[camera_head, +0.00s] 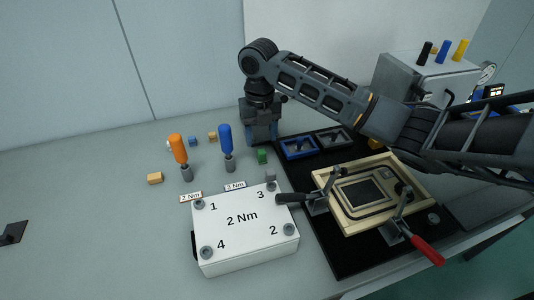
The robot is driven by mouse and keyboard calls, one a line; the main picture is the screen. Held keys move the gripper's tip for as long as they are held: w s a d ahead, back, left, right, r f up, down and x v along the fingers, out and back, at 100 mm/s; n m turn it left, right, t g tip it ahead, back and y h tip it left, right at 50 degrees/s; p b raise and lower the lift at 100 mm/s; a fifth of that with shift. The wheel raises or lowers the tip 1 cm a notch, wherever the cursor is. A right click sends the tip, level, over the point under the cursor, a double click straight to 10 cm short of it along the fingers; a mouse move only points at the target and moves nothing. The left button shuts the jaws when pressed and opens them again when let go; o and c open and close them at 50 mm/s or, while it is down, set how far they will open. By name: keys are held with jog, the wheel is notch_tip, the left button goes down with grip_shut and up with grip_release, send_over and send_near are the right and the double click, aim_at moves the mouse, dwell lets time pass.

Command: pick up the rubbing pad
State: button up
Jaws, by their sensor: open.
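I cannot tell for sure which thing is the rubbing pad. Several small blocks lie on the table, among them a green block (262,156), a grey block (270,176) and a tan block (155,178). My gripper (262,140) hangs low at the back of the table, behind the green block and right of the blue-handled driver (226,140). It is open, its fingers are small and dark here, and nothing shows between them. A wooden frame (337,214) with a dark panel (364,193) lies on a black mat (345,262).
A white box (243,220) marked "2 Nm" stands front centre. An orange-handled driver (179,150) stands behind it. Clamps with black and red handles (428,250) flank the frame. A blue-rimmed tray (299,147) lies on the mat. The table's left side is mostly clear.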

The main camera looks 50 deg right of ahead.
aim_at(262, 151)
jog(key=shift+d+f, duration=0.35)
jog(key=shift+f, duration=0.3)
notch_tip(262, 151, down, 6)
jog(key=shift+w+f+p, duration=0.15)
jog(key=shift+f+p, duration=0.1)
jog(key=shift+p, duration=0.5)
jog(key=shift+c, duration=0.2)
jog(key=c, duration=1.1)
